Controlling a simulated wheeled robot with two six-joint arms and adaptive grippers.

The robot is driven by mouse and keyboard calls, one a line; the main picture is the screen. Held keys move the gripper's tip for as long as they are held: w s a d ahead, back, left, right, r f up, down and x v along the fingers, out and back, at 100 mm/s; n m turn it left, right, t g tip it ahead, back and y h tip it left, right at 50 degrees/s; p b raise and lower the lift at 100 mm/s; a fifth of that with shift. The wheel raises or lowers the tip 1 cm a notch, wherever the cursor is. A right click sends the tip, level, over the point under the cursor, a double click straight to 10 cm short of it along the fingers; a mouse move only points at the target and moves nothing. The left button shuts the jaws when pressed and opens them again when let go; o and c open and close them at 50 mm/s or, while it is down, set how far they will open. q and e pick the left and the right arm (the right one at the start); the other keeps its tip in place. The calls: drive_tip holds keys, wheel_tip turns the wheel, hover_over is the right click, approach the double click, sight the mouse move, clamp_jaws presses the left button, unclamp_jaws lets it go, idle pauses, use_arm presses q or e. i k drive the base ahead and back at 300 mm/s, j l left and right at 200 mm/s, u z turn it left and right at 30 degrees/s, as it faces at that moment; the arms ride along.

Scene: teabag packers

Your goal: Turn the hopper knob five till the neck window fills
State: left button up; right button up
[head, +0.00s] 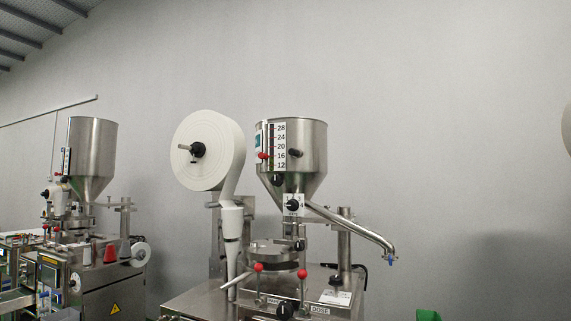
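A steel hopper (309,143) with a cone bottom stands upright on the nearer packing machine. A white scale plate (278,147) numbered 12 to 28 is on its front, beside a dark vertical strip. A black knob (293,205) sits on a small white dial plate at the hopper's neck; the dial's markings are too small to read. Other black knobs are on the cone (276,180) and the hopper's side (296,153). I cannot make out a neck window or its fill. Neither of my grippers is in view.
A white paper roll (213,150) is left of the hopper. A steel pipe (350,228) slopes down to the right. Red-tipped levers (258,267) and a knob by a DOSE label (284,310) are lower. A second machine (92,160) stands far left.

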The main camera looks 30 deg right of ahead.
sight(277, 180)
drive_tip(key=z, duration=1.3)
drive_tip(key=i+z, duration=0.1)
drive_tip(key=i, duration=0.4)
drive_tip(key=i+j+z, duration=0.1)
drive_tip(key=i, duration=0.4)
